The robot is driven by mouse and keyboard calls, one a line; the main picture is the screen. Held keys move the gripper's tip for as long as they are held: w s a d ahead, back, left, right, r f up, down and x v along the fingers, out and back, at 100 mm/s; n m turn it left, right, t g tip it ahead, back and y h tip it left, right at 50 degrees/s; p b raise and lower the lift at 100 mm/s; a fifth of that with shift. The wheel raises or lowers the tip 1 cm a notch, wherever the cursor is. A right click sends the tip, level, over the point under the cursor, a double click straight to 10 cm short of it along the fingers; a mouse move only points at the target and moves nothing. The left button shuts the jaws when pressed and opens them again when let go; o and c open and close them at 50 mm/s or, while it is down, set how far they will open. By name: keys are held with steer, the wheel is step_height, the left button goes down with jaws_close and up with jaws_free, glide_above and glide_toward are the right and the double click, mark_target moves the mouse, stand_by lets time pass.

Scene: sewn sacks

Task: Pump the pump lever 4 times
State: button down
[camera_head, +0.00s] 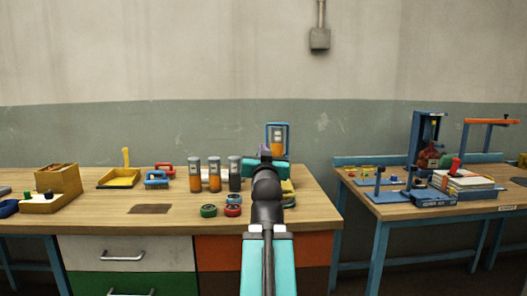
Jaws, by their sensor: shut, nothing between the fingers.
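My arm reaches up from the bottom middle over the left workbench (318,206). My gripper (265,150), small and dark at the end of the arm, is shut and empty, near the back edge of the bench. I cannot clearly make out a pump lever. Further back right is an orange bar (492,121) on a blue post. Which of these, if any, belongs to the pump I cannot tell. My gripper is apart from them.
A blue-framed panel (277,138) stands behind my gripper. A yellow tray (118,178) and a wooden box (58,179) are farther left. A gap separates the bench and right table.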

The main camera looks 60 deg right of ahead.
steer(key=shift+w+d+r+p, duration=0.1)
steer(key=shift+r+p, duration=0.05)
steer(key=shift+p, duration=0.2)
steer(key=p+x, duration=0.2)
steer(key=p, duration=0.3)
steer(key=shift+d, duration=0.1)
steer(key=shift+w+d+p, duration=0.15)
steer(key=shift+p, duration=0.2)
steer(key=p+x, duration=0.2)
steer(key=p, duration=0.2)
steer(key=shift+d, duration=0.2)
steer(key=p, duration=0.2)
steer(key=shift+d+r+g+p, duration=0.1)
steer(key=shift+d+g+p, duration=0.2)
steer(key=shift+d+p, duration=0.1)
steer(key=d+p, duration=0.1)
steer(key=p, duration=0.4)
steer(key=shift+w+r, duration=0.1)
steer(key=shift+w, duration=0.05)
steer(key=w+p, duration=0.1)
steer(key=p, duration=0.6)
steer(key=shift+a+p, duration=0.15)
steer(key=shift+p, duration=0.2)
